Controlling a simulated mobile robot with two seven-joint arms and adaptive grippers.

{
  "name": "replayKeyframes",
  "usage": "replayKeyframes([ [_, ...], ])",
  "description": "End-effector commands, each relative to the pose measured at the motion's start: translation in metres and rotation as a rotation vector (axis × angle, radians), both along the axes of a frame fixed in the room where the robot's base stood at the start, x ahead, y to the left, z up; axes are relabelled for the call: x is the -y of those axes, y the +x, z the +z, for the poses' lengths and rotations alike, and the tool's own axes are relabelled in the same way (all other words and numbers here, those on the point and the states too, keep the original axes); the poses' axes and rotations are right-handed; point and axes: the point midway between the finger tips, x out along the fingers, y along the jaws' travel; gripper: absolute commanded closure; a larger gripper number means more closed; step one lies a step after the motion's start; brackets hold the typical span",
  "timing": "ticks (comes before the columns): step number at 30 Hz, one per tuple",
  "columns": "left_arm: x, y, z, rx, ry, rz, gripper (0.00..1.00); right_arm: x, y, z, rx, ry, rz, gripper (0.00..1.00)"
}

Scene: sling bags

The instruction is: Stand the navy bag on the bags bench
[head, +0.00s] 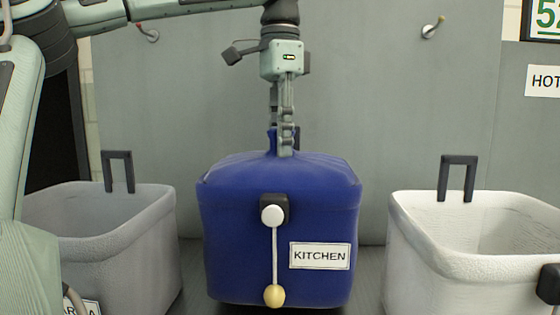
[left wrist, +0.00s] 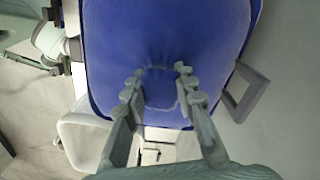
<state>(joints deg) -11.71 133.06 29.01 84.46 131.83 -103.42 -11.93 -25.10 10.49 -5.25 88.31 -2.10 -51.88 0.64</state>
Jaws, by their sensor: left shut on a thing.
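The navy bag (head: 240,220) is in the middle of the head view, upright, with a KITCHEN label on its front. A white knob with a cord and a yellow ball hangs at its front. Its top is drawn together into a neck. My left gripper (head: 284,140) points straight down and is shut on that neck. In the left wrist view the fingers (left wrist: 158,85) sit on either side of the gathered blue cloth (left wrist: 160,40). I cannot tell whether the bag's bottom touches the surface below. The bags bench cannot be made out. My right gripper is not in view.
An open grey bag (head: 130,250) stands close on the left and an open white bag (head: 430,240) on the right, each with a dark upright handle at its back. A grey wall panel (head: 390,110) with hooks is behind. Narrow gaps flank the navy bag.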

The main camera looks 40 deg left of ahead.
Motion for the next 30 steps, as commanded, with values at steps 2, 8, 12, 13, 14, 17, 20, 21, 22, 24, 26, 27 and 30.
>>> replayKeyframes([
  [2,0.000,-0.001,-0.012,-0.002,-0.001,-0.002,1.00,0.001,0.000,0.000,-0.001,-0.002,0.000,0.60],
  [8,0.000,0.000,-0.031,0.000,-0.001,-0.001,1.00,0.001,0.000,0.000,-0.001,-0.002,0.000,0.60],
  [12,0.000,0.000,-0.032,0.000,-0.001,0.000,1.00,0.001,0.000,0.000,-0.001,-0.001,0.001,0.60],
  [13,0.000,0.000,-0.031,0.000,-0.001,0.000,1.00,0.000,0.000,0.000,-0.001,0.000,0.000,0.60],
  [14,0.000,0.000,-0.031,0.000,-0.001,0.000,1.00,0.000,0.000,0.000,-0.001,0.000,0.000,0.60],
  [17,0.000,0.000,-0.033,0.000,-0.001,-0.001,1.00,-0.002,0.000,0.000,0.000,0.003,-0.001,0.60],
  [20,0.000,0.000,-0.035,-0.001,0.000,0.000,0.69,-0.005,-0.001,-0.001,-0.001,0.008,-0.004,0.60],
  [21,0.000,0.000,-0.035,-0.001,0.000,0.000,0.64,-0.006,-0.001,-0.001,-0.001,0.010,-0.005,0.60],
  [22,0.000,0.000,-0.035,-0.002,-0.001,0.000,0.60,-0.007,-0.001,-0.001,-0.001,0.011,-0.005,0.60],
  [24,0.000,0.000,-0.035,-0.002,-0.001,0.000,0.53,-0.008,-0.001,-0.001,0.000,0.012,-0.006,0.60],
  [26,0.000,0.000,-0.035,-0.002,-0.001,0.000,0.53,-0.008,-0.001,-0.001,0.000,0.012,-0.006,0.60],
  [27,0.000,0.000,-0.035,-0.002,-0.001,0.000,0.53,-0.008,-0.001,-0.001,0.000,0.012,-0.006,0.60],
  [30,0.000,0.000,-0.035,-0.002,-0.001,0.000,0.53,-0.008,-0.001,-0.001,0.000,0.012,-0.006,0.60],
])
